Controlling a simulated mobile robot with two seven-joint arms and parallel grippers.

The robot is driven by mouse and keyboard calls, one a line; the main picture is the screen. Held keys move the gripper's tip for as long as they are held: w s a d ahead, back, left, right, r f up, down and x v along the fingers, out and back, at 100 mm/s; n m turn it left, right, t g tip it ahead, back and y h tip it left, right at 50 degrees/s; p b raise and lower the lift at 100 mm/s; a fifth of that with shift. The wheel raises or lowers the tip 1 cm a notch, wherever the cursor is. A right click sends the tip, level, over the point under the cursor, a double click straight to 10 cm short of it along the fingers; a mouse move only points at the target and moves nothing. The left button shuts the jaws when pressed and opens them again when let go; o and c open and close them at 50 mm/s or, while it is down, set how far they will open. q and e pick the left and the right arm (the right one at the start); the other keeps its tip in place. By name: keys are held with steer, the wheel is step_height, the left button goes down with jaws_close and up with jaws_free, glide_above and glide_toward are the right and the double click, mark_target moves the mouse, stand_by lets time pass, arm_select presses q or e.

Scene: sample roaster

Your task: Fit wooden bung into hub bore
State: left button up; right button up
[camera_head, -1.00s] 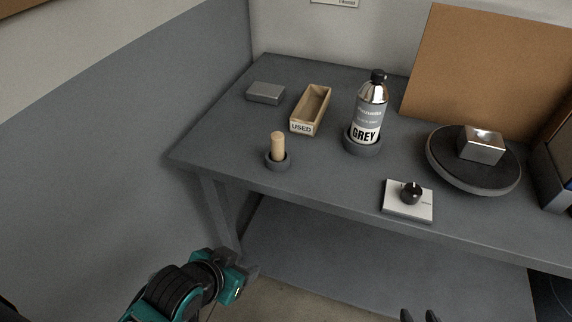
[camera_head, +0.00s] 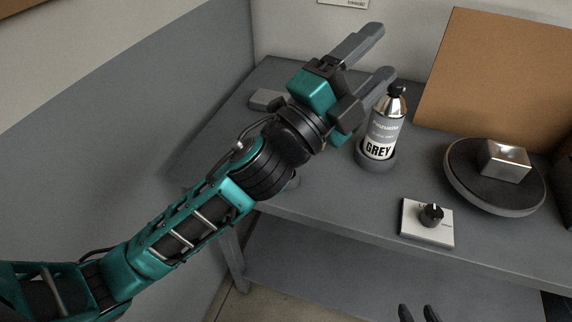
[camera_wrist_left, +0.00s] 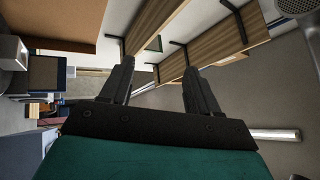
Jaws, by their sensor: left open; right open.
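My left gripper (camera_head: 383,52) is raised over the left part of the bench, open and empty, its fingers pointing up and right near the bottle. In the left wrist view its two fingers (camera_wrist_left: 157,66) are apart with nothing between them. The light wooden bung is hidden behind my left arm in the head view; only a sliver of what seems its dark round holder (camera_head: 293,182) shows beside the arm. I cannot make out a hub bore in these views. My right gripper (camera_head: 418,311) shows only its fingertips at the bottom edge, apart and empty.
The grey-labelled bottle (camera_head: 384,128) stands in a round holder (camera_head: 376,161). A white knob box (camera_head: 427,229) sits near the front edge. A black turntable (camera_head: 470,188) carries a metal block (camera_head: 505,159). A grey block (camera_head: 266,99) is partly visible; the USED tray is hidden.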

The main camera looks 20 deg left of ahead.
arm_select(q)
steer(key=s+d+r+m+g+h, duration=0.2)
steer(key=s+d+m+g+h, duration=0.15)
steer(key=m+g+h, duration=0.35)
steer(key=s+d+r+m+g+h, duration=0.15)
steer(key=d+m+g, duration=0.3)
steer(key=m, duration=0.45)
steer(key=s+d+f+m+g+y, duration=0.3)
steer(key=s+f+m+g, duration=0.15)
steer(key=m+g, duration=0.55)
steer(key=w+a+f+m+y, duration=0.2)
steer(key=a+f+m+y, duration=0.1)
steer(key=f+m+y, duration=0.4)
steer(key=w+a+f+t+y, duration=0.1)
steer(key=w+a+f+y, duration=0.1)
steer(key=w+a+y, duration=0.6)
steer(key=w+a+f+t+y, duration=0.15)
steer(key=a+y, duration=0.25)
steer(key=a, duration=0.8)
steer(key=shift+m, duration=0.4)
steer(key=f, duration=0.6)
steer(key=shift+s+a, duration=0.15)
steer(key=shift+a, duration=0.05)
steer(key=shift+w+d+f+p, duration=0.1)
steer(key=shift+f+p, duration=0.15)
steer(key=shift+f, duration=1.3)
steer(key=shift+w+d+f+p, duration=0.1)
steer(key=shift+f+p, duration=0.1)
steer(key=shift+f, duration=1.35)
steer(key=shift+c, duration=0.2)
